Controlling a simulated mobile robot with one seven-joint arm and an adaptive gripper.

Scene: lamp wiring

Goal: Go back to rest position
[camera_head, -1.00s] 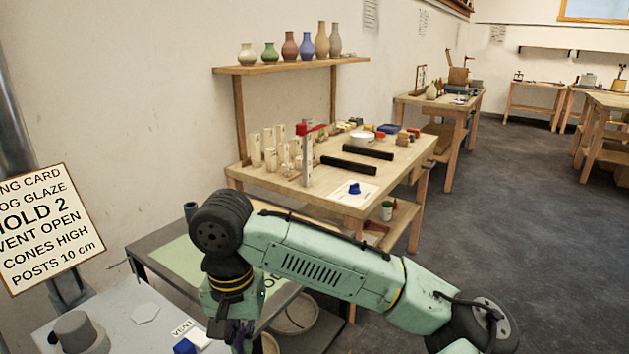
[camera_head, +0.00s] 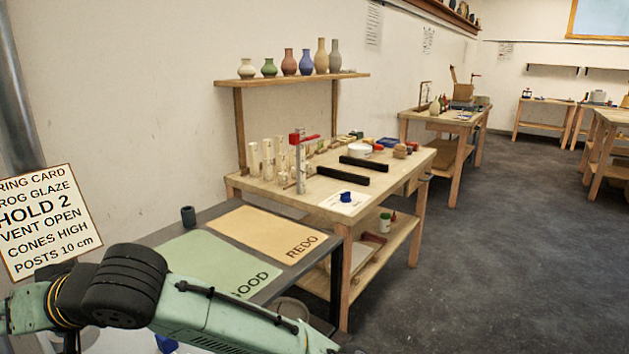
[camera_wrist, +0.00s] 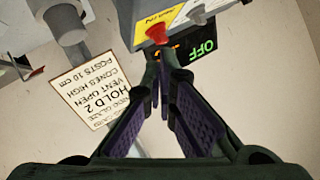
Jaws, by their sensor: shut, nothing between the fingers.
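My gripper (camera_wrist: 163,72) shows in the wrist view with its fingers shut and nothing between them. Past the fingertips is a grey control box (camera_wrist: 208,22) with a red button (camera_wrist: 158,32) and a lit display (camera_wrist: 204,49) reading OFF, seen upside down. I cannot tell from this view whether the fingertips touch the box. In the head view my green arm crosses the lower left, and the gripper itself is out of that picture.
A firing card (camera_head: 48,222) stands at the left, near my arm; it also shows in the wrist view (camera_wrist: 96,90). Behind my arm are a green GOOD mat (camera_head: 215,262) and an orange REDO mat (camera_head: 262,232). A wooden workbench (camera_head: 425,160) stands beyond. Open floor (camera_head: 490,260) lies right.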

